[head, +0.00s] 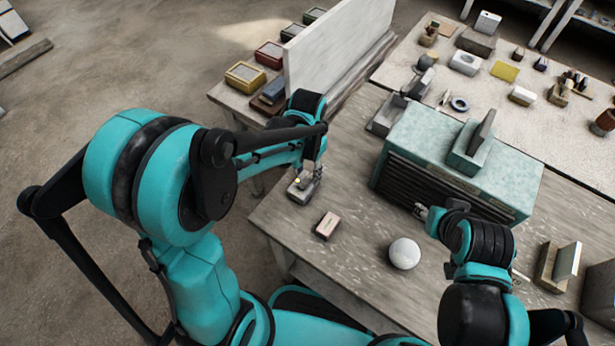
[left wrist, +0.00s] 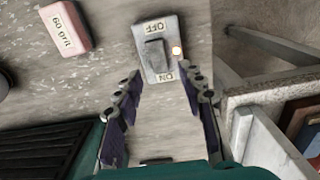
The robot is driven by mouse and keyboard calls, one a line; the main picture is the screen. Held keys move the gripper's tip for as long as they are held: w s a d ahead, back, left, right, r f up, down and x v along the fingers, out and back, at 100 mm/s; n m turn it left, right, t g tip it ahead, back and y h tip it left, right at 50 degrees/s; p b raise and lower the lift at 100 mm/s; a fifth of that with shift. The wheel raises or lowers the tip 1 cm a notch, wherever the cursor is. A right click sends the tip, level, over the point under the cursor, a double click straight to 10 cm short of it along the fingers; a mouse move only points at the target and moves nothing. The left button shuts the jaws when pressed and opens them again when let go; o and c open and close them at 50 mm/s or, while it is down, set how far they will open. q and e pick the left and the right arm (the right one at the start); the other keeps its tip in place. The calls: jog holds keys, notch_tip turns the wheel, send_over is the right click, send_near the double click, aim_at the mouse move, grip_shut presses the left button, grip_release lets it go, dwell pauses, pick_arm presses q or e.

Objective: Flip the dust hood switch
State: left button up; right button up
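The dust hood switch (head: 298,194) is a small grey box near the table's left edge. Which way the rocker is tipped I cannot tell. My left gripper (head: 306,172) hangs over the switch; in its wrist view the fingers (left wrist: 161,72) are apart and empty, with the ON end nearest them. The teal dust hood (head: 455,150) has a dark slatted front. My right gripper (head: 424,212) is before that front, its fingers unclear.
A "60 grit" block (head: 327,226) and a white plaster sphere (head: 404,253) lie on the wooden table, near the switch. A pale upright panel (head: 335,50) stands behind, beside several coloured boxes (head: 245,77). Tools and small blocks cover the far bench (head: 440,85).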

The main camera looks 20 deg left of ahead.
aim_at(305, 183)
pick_arm(q)
jog(key=shift+f+b, duration=0.35)
jog(key=shift+f, duration=1)
grip_shut()
